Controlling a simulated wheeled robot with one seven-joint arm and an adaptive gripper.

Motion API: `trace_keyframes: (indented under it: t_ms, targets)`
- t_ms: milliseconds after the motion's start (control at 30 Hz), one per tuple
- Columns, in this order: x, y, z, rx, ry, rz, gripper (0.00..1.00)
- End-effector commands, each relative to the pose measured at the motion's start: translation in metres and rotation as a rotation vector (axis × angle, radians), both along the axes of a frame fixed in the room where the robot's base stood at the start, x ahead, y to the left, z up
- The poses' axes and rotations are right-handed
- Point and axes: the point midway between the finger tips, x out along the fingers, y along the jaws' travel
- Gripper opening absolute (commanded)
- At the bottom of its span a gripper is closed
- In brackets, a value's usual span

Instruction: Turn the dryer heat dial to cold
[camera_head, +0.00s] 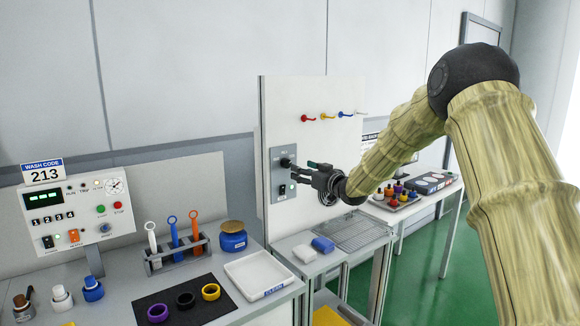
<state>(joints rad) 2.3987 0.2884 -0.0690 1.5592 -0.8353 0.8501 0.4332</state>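A grey control panel (283,186) is fixed to the left part of an upright white board. A small black dial (286,162) sits on its upper half, with small print above it that I cannot read. I cannot read the dial's setting. My gripper (297,171) is right in front of the panel, reaching in from the right, with its dark fingers pointing left at about the dial's height. Whether the fingers touch the dial or are spread or closed is too small to tell. I see nothing clearly held.
Below the board, a stand holds a wire rack (352,233) and a blue sponge-like block (323,244). Colored hooks (326,116) project from the board. At left, a bench has a wash control box (78,212), a tool rack (178,252) and a white tray (259,275).

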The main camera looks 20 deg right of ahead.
Motion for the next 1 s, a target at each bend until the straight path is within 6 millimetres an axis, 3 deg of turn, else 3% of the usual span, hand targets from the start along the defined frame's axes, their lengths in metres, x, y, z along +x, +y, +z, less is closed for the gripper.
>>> trace_keyframes:
  t_ms: [500,1000]
  targets:
    - [0.067,0.022,0.000,-0.001,0.001,-0.002,0.54]
    - [0.080,0.027,-0.001,0.001,0.001,-0.003,0.54]
